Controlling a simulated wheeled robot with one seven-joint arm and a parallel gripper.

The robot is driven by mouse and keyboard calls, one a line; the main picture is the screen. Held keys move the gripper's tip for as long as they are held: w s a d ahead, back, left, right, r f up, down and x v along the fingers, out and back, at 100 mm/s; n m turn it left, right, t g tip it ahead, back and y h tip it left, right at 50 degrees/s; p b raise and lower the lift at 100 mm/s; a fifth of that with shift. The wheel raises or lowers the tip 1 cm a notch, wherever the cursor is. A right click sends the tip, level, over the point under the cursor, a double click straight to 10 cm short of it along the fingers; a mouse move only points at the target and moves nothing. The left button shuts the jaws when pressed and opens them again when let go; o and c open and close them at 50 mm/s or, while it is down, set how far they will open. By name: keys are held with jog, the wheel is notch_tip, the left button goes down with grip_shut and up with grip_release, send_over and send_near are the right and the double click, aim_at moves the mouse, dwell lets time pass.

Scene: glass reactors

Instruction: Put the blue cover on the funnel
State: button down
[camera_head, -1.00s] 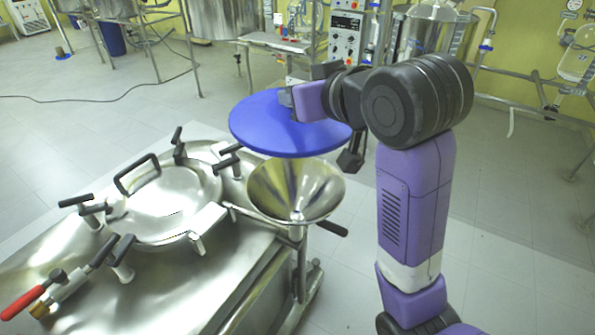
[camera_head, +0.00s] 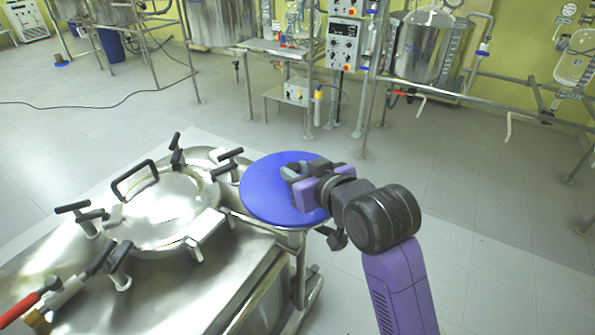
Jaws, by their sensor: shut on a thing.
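The blue cover (camera_head: 268,190) is a flat round disc in the head view, right of the steel vessel. It lies over the place of the metal funnel, and the funnel's cone is hidden beneath it. It looks about level and at the height of the funnel's rim; whether it touches the rim all round I cannot tell. My gripper (camera_head: 296,174) is above the right part of the cover and shut on it, with the hold on the cover's handle largely hidden by the fingers.
A steel vessel lid (camera_head: 165,208) with black clamp handles stands left of the cover. A red-handled valve (camera_head: 30,308) is at lower left. A steel table (camera_head: 190,290) bears the vessel. The floor to the right is clear. Steel frames and tanks (camera_head: 425,48) stand at the back.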

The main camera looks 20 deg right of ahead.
jog(key=shift+f, duration=0.1)
jog(key=c, duration=1.1)
grip_release()
jog(key=shift+s+r, duration=0.1)
jog(key=shift+r, duration=0.1)
jog(key=v, duration=0.9)
jog(key=shift+s+r+p, duration=0.1)
jog(key=shift+r+p, duration=0.1)
jog(key=shift+p, duration=0.15)
jog(key=p+v, duration=0.2)
jog(key=p, duration=0.3)
jog(key=shift+s+f, duration=0.1)
jog(key=shift+s, duration=0.15)
